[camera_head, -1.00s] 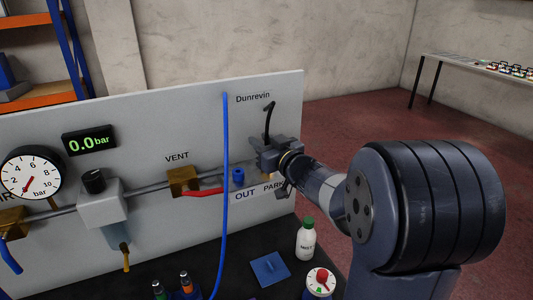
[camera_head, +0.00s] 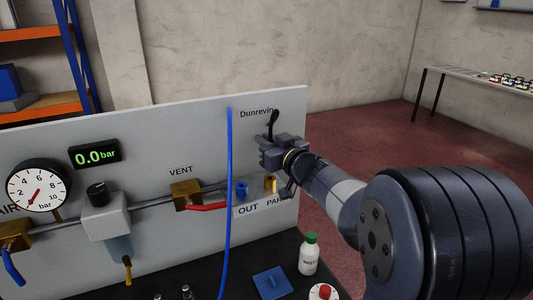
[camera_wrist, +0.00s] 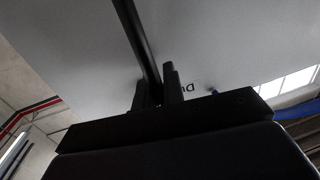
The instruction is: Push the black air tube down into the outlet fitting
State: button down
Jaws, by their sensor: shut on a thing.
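The black air tube (camera_head: 273,120) stands up out of my gripper (camera_head: 264,152), its upper end bent over near the "Dunrevin" lettering. My gripper is shut on the tube, which also runs up between the fingers in the wrist view (camera_wrist: 138,42). The tube's lower end is hidden by my gripper and wrist. The blue outlet fitting (camera_head: 241,190) sits on the panel above the "OUT" label, below and left of my gripper. The brass park holder (camera_head: 270,182) shows just below my gripper, above the partly hidden "PARK" label.
A blue hose (camera_head: 229,200) hangs in front of the panel, just left of the outlet. A brass vent valve (camera_head: 186,195) has a red lever (camera_head: 208,207) reaching toward it. The pressure display (camera_head: 95,153) reads 0.0 bar. A white bottle (camera_head: 309,256) stands on the dark bench below.

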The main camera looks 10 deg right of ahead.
notch_tip(320, 180, up, 5)
jog(key=shift+a+f+p, duration=0.15)
jog(key=shift+f+p, duration=0.05)
jog(key=shift+p, duration=0.2)
jog(key=a+b, duration=0.1)
jog(key=a, duration=0.1)
jog(key=s+a+f+b, duration=0.1)
jog(key=a, duration=0.1)
jog(key=a+f+b, duration=0.1)
jog(key=a, duration=0.2)
jog(key=shift+s, duration=0.2)
jog(key=shift+s+a+f, duration=0.1)
jog(key=shift+a, duration=0.2)
jog(key=shift+f+b, duration=1.5)
jog(key=shift+f, duration=0.4)
jog(key=shift+p, duration=0.5)
jog(key=shift+f+b, duration=0.95)
jog(key=shift+f, duration=0.55)
dwell(2.2)
